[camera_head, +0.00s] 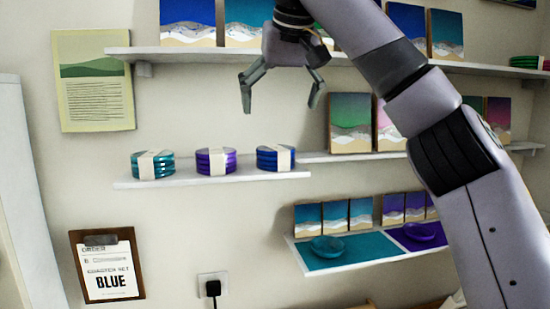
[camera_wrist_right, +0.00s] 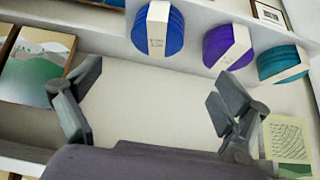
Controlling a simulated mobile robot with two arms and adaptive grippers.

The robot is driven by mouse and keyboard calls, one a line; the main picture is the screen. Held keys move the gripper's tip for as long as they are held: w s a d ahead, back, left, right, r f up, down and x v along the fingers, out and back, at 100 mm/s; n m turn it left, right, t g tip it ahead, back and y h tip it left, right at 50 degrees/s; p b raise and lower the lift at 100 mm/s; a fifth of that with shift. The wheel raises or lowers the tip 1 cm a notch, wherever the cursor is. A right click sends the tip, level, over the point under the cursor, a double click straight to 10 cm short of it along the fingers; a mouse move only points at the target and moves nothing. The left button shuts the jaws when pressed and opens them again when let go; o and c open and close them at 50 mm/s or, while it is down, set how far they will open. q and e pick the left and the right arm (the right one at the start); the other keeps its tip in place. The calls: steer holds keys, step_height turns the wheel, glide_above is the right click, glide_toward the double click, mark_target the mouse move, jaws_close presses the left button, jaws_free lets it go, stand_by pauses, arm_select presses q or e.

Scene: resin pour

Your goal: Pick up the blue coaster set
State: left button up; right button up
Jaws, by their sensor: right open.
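The blue coaster set (camera_head: 275,158) is a banded stack with a white paper wrap, at the right end of a white wall shelf. It also shows in the right wrist view (camera_wrist_right: 173,36), at the top middle. A purple coaster set (camera_head: 216,161) and a teal coaster set (camera_head: 152,164) stand to its left on the same shelf. My right gripper (camera_head: 281,100) is open and empty, above the blue set in the head view and apart from it. Its two fingers (camera_wrist_right: 152,115) show spread in the right wrist view. My left gripper is in neither view.
The white shelf (camera_head: 190,180) holds the three sets. An upper shelf (camera_head: 190,52) with ocean pictures runs behind my right arm. A lower shelf (camera_head: 362,262) holds dishes and small pictures. A clipboard (camera_head: 107,266) reading "BLUE" hangs at the lower left, near a plugged socket (camera_head: 212,286).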

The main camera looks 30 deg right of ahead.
mark_target(276, 148)
steer(key=x, duration=0.6)
steer(key=shift+w+f, duration=0.2)
steer(key=shift+w, duration=0.05)
steer(key=x, duration=0.1)
steer(key=p+x, duration=0.1)
steer(key=x, duration=0.2)
steer(key=shift+d+f+p, duration=0.35)
steer(key=shift+f, duration=0.05)
steer(key=shift+w+f, duration=0.15)
steer(key=shift+f, duration=0.15)
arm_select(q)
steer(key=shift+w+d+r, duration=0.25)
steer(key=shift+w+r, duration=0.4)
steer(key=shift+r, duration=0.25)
arm_select(e)
steer(key=shift+a, duration=0.1)
steer(key=shift+c, duration=0.3)
steer(key=shift+r, duration=0.1)
steer(key=shift+c, duration=0.7)
steer(key=c, duration=1.3)
steer(key=shift+o, duration=0.2)
